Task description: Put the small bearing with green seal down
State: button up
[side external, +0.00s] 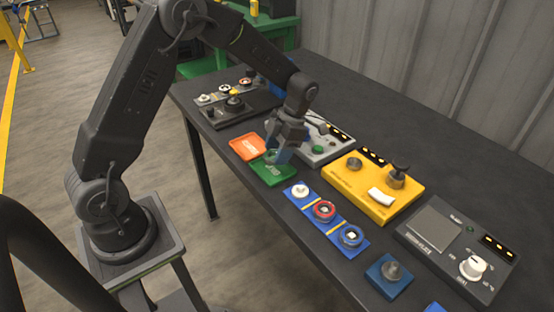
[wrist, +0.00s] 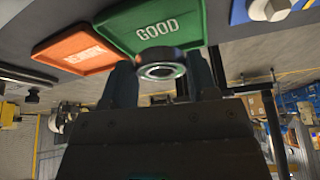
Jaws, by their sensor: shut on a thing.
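The small bearing with green seal (wrist: 162,70) is a dark ring with a pale inner ring and a hint of green inside. It sits between the two fingers of my gripper (wrist: 162,82), which is shut on it. In the side view my gripper (side external: 279,153) is low over the far right part of the green tray (side external: 268,174). In the wrist view the bearing overlaps the near edge of this green tray (wrist: 187,30), marked GOOD. I cannot tell whether it touches the tray. In the side view the fingers largely hide the bearing.
An orange tray (side external: 248,146) lies left of the green one. A blue stand strip (side external: 336,221) with several round parts is to the right. A grey device (side external: 328,152) is close behind my gripper, and a yellow fixture (side external: 365,193) stands further right.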

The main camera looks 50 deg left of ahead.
aim_at(277, 168)
jog(key=shift+f, duration=1.75)
jog(key=shift+f, duration=0.25)
